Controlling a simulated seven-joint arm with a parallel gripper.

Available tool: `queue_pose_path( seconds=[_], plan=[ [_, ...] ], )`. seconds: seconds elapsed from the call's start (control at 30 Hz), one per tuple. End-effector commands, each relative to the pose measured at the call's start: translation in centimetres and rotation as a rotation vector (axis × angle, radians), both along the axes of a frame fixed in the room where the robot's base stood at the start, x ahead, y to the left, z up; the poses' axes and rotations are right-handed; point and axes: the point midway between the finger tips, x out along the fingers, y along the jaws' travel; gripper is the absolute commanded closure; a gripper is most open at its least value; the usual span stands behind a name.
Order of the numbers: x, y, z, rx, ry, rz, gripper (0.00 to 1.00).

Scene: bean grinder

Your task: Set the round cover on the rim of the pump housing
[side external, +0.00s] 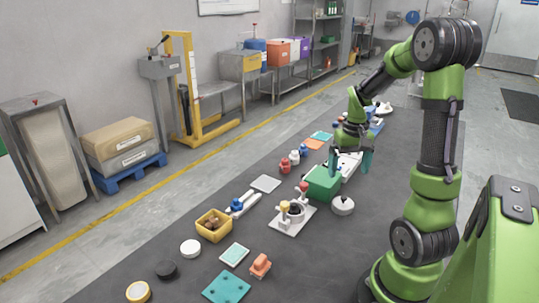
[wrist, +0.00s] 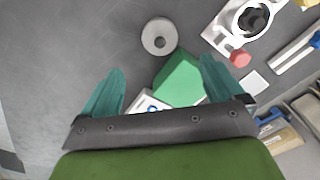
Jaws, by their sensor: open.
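A pale grey round disc with a small raised centre, which looks like the round cover (side external: 343,205), lies flat on the dark table; it also shows in the wrist view (wrist: 150,40). Left of it in the side view, a white plate carries a round housing with a dark centre, which looks like the pump housing (side external: 294,214); it is at the top right of the wrist view (wrist: 240,22). My gripper (side external: 350,165) is open and empty, pointing down above the table near a green block. In the wrist view its teal fingers (wrist: 162,70) stand apart, short of the disc.
The green block (side external: 322,184) stands beside the disc, close to my fingers. A red-topped post (side external: 303,188) and a yellow knob (side external: 284,206) rise by the housing. A yellow bin (side external: 213,225) and several small parts lie further left. Bare table lies right of the disc.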

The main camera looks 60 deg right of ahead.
Motion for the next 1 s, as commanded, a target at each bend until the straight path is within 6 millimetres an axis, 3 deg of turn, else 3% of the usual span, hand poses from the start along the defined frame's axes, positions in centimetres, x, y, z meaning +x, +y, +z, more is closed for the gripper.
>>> queue_pose_path(
  seconds=[0.13,0.23,0.4,0.5,0.63,0.8,1.0],
  plan=[
    [0.7,1.0,1.5,-0.010,-0.023,0.018,0.05],
    [2.4,4.0,3.3,-0.033,-0.090,0.067,0.05],
    [4.9,13.6,7.7,-0.060,-0.298,0.204,0.05],
    [4.6,19.2,9.7,-0.047,-0.423,0.280,0.05],
    [3.3,24.6,11.2,-0.011,-0.553,0.360,0.05],
    [1.8,27.9,12.0,0.030,-0.641,0.411,0.02],
    [1.4,28.4,12.1,0.039,-0.656,0.416,0.02]
  ],
)
